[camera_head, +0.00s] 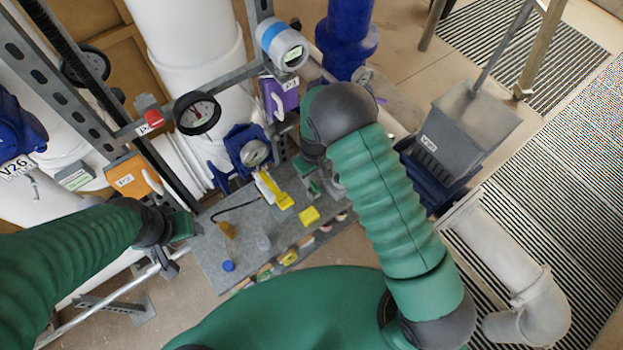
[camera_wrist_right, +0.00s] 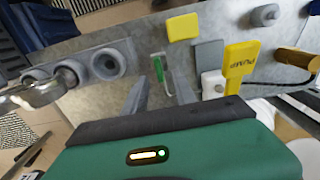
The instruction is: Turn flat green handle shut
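The flat green handle (camera_wrist_right: 158,69) is in the right wrist view, just ahead of my right gripper (camera_wrist_right: 160,78). It is a small green lever with a thin pale metal piece beside it, on the grey panel. My right gripper is open; its two grey fingers stand on either side of the line to the handle, with no visible contact. In the head view my right gripper (camera_head: 326,180) is over the right part of the grey bench, largely hidden by its arm. My left gripper (camera_head: 176,250) is by the bench's left edge; its fingers are unclear.
The grey bench (camera_head: 215,262) carries a yellow handle (camera_wrist_right: 240,66) marked PUMP, a yellow block (camera_wrist_right: 183,27), a brass fitting (camera_wrist_right: 292,58) and grey round fittings (camera_wrist_right: 107,64). Pipes and gauges (camera_head: 196,112) stand behind. A grey box (camera_head: 455,125) is at right.

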